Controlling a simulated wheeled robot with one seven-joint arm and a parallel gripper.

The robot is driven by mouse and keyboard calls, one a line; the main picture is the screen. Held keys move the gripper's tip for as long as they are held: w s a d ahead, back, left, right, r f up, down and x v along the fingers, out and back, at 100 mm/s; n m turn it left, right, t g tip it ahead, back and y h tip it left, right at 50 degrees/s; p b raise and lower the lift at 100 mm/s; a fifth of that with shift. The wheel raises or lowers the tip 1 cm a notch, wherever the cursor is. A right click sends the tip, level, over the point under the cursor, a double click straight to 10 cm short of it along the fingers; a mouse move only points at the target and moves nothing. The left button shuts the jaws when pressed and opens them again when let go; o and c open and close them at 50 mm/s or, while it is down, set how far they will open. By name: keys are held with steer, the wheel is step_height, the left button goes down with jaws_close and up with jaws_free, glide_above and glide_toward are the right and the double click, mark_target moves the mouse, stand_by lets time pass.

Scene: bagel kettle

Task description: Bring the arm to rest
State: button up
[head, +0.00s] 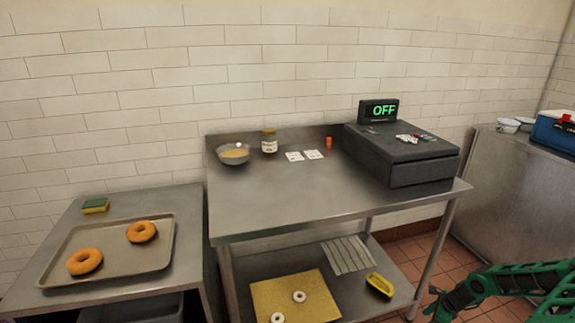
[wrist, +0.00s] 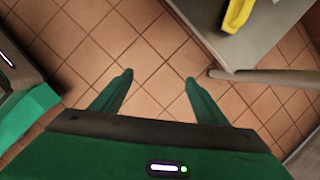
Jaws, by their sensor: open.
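My gripper (wrist: 158,85) shows in the wrist view with its two green fingers spread apart. Nothing is between them, only tiled floor below. In the head view my green arm reaches in from the lower right, and my gripper (head: 432,303) is low, beside the right front leg of the middle table. It touches nothing that I can see.
The middle steel table (head: 290,209) carries a cash register (head: 400,150), a bowl (head: 233,154) and a jar (head: 269,141). A yellow item (head: 379,285) lies on its lower shelf; it also shows in the wrist view (wrist: 236,14). A table leg (wrist: 265,75) stands close right of my fingers.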

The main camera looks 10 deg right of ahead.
steer(key=s+a+r+n+g+h, duration=0.1)
steer(key=s+a+r+n+g, duration=0.3)
steer(key=r, duration=1)
steer(key=a+r+n+t+h, duration=0.15)
steer(key=r+n, duration=0.35)
steer(key=r, duration=0.9)
steer(key=s+a+r+n+g+h, duration=0.1)
steer(key=s+a+r+n+g, duration=0.3)
steer(key=r, duration=0.9)
steer(key=s+a+r+n+t+y, duration=0.1)
steer(key=s+a+r+n+t, duration=0.2)
steer(key=s+a+r+n, duration=0.5)
steer(key=s+a+r, duration=0.8)
steer(key=s, duration=0.1)
steer(key=shift+s+a+r, duration=0.2)
steer(key=shift+r, duration=0.05)
steer(key=shift+y, duration=0.25)
